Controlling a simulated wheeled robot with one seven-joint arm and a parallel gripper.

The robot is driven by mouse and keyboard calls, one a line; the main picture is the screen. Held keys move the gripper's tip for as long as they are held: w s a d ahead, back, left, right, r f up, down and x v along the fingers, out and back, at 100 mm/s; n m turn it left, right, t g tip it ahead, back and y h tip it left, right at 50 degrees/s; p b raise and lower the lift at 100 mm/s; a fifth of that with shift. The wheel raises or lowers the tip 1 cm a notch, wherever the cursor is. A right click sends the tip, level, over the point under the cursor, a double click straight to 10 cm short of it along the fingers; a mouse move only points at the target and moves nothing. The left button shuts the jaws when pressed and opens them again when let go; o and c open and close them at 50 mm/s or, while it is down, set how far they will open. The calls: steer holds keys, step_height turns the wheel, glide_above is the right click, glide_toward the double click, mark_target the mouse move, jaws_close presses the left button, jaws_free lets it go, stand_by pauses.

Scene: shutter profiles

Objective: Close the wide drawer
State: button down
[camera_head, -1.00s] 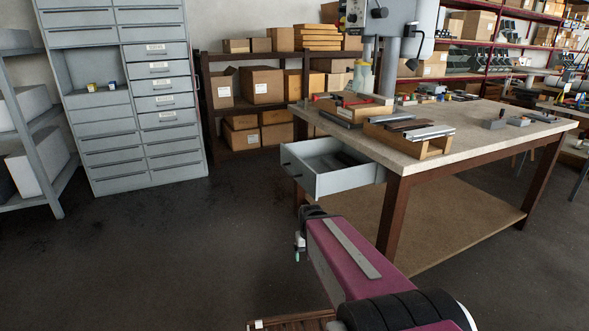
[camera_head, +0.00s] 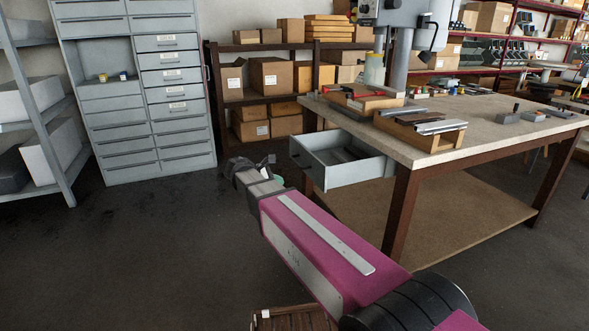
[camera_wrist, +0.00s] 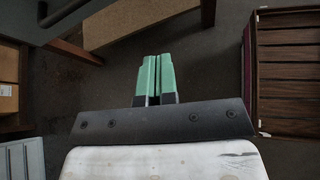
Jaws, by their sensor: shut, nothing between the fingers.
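The wide drawer (camera_head: 350,172) is a grey metal drawer under the near left end of the workbench (camera_head: 480,130). It is pulled out, with its open top and part of its inside showing. Its front panel faces left and carries small dark knobs. My gripper (camera_head: 276,176) is just left of the drawer front, apart from it in the picture; its fingers are mostly hidden by the wrist. In the wrist view, the green fingers (camera_wrist: 158,58) are together with nothing between them. A dark grey surface at that view's top left may be the drawer; I cannot tell.
A grey drawer cabinet (camera_head: 130,90) stands at the back left, beside grey shelving (camera_head: 35,110). Cardboard boxes (camera_head: 270,75) fill a rack behind. A brown slatted object (camera_wrist: 290,70) lies right of my gripper. The floor left of the drawer is clear.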

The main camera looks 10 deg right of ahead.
steer(key=w+a+r+n+t+h, duration=0.1)
steer(key=w+a+r+n+h, duration=0.15)
steer(key=a+r, duration=0.3)
steer(key=x, duration=1.3)
steer(key=shift+d, duration=0.4)
steer(key=shift+r+n+y, duration=0.15)
steer(key=shift+n+y, duration=0.1)
steer(key=w+d, duration=0.2)
steer(key=d, duration=0.7)
steer(key=w+d, duration=0.3)
steer(key=d, duration=0.6)
steer(key=w+d, duration=0.2)
steer(key=d, duration=0.7)
steer(key=shift+w+d, duration=0.15)
steer(key=shift+w, duration=0.1)
steer(key=shift+d, duration=0.15)
